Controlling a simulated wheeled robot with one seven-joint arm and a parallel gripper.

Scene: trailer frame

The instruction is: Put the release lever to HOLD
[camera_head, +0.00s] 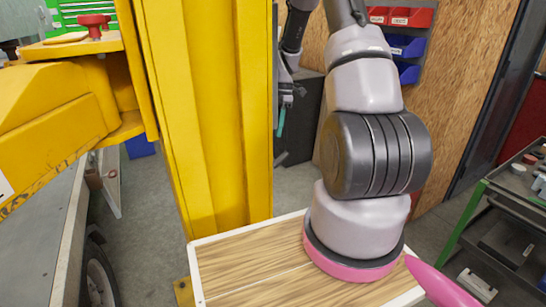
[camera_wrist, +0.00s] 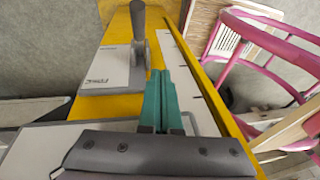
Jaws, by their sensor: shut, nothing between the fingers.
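The release lever (camera_wrist: 138,38) shows in the wrist view as a grey handle on a pale plate (camera_wrist: 105,66) fixed to the yellow frame. My gripper (camera_wrist: 160,85) has teal fingers, shut and empty, just right of and below the lever in that view. Whether they touch the lever I cannot tell. In the head view my gripper (camera_head: 281,120) shows in part at the right edge of the yellow post; the lever is hidden there.
The yellow post (camera_head: 205,110) stands upright at centre-left, with a yellow arm (camera_head: 55,110) to its left. A red knob (camera_head: 94,20) sits on top there. A green-edged cart (camera_head: 500,215) stands right. Red and blue bins (camera_head: 405,45) hang on the back wall.

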